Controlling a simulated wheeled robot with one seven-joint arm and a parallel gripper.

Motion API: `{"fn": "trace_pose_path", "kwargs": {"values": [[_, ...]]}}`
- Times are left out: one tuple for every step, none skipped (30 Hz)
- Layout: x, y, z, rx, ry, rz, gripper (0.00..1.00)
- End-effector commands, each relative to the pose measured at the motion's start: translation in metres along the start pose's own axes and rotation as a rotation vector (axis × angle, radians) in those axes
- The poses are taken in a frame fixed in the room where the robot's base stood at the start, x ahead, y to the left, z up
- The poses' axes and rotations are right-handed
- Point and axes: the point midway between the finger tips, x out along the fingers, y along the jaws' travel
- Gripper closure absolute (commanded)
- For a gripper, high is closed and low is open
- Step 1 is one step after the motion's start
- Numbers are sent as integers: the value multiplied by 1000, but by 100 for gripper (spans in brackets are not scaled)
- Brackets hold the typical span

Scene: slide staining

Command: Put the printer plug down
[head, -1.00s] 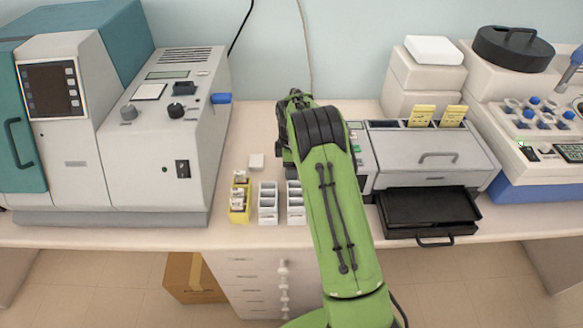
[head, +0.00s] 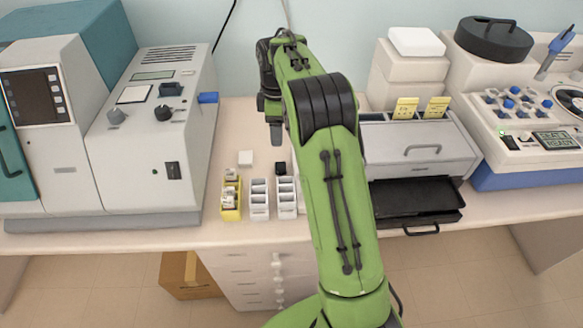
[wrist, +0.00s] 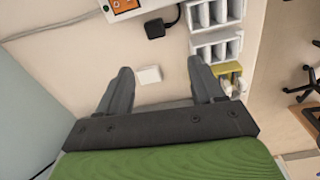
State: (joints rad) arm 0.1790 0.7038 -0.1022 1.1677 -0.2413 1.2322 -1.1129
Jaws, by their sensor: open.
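My gripper (head: 276,143) is above the bench, pointing down. In the wrist view its two fingers (wrist: 160,80) are wide apart with nothing between them that they hold. The plug is beyond the fingertips, apart from them.
A small white block (head: 245,158) lies on the bench near a yellow rack (head: 231,212) and white racks (head: 259,212). A large grey machine (head: 150,150) stands left, and the printer (head: 420,150) stands right with its black tray out. Bare bench lies behind the white block.

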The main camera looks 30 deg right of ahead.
Motion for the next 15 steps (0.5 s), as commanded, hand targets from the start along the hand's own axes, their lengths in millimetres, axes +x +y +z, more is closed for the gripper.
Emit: {"fn": "trace_pose_path", "kwargs": {"values": [[-26,-15,-3,55,20,30,33],[-40,-26,-4,100,32,45,33],[-58,-43,-5,165,51,64,33],[-70,-56,-5,212,64,77,33],[-81,-69,-5,258,79,91,33],[-94,-88,-4,319,99,107,33],[-104,-102,-2,365,115,120,33],[-112,-117,-1,408,131,131,33],[-120,-137,2,468,152,147,33],[-126,-152,5,513,169,157,33],[-130,-168,8,555,186,167,33],[-134,-188,13,613,209,180,33],[-136,-203,16,657,227,189,33],[-137,-218,21,698,245,198,33],[-136,-238,27,756,270,209,33]]}}
